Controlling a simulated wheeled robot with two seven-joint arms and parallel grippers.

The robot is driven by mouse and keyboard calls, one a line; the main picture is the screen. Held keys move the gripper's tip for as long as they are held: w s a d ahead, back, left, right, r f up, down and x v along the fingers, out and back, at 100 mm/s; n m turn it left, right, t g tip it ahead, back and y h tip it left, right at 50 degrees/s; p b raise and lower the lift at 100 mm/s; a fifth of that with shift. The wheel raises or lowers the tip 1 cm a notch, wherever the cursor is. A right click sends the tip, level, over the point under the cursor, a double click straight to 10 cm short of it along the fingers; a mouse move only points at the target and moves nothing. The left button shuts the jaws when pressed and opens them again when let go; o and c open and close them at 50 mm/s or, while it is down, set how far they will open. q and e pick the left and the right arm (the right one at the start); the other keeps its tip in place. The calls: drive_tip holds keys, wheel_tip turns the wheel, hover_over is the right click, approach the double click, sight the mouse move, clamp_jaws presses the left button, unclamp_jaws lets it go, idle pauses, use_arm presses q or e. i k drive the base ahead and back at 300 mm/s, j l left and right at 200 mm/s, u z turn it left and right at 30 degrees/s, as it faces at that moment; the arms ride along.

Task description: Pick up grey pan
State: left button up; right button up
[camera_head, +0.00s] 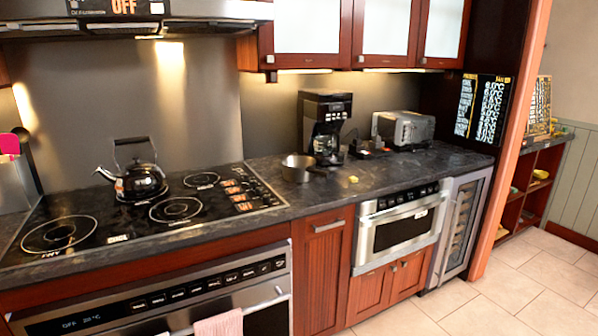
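A small grey pan (297,169) stands upright on the dark countertop (400,172), to the right of the cooktop. Its short dark handle points right, toward the coffee maker. Nothing is touching it from my side. Neither of my grippers shows in the head view.
A black kettle (141,180) stands on the cooktop (170,208). A coffee maker (325,122) and a silver toaster (403,129) stand behind and right of the pan. A small yellow item (353,179) lies nearby. A microwave drawer (400,228) is below. Floor (530,285) is clear at right.

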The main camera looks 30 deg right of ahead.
sight(295, 169)
drive_tip(key=i+l+z, duration=0.1)
drive_tip(key=z, duration=0.3)
drive_tip(key=i+l+z, duration=0.1)
drive_tip(key=z, duration=0.35)
drive_tip(key=i+z, duration=0.15)
drive_tip(key=z, duration=0.25)
drive_tip(key=i+z, duration=0.15)
drive_tip(key=z, duration=0.25)
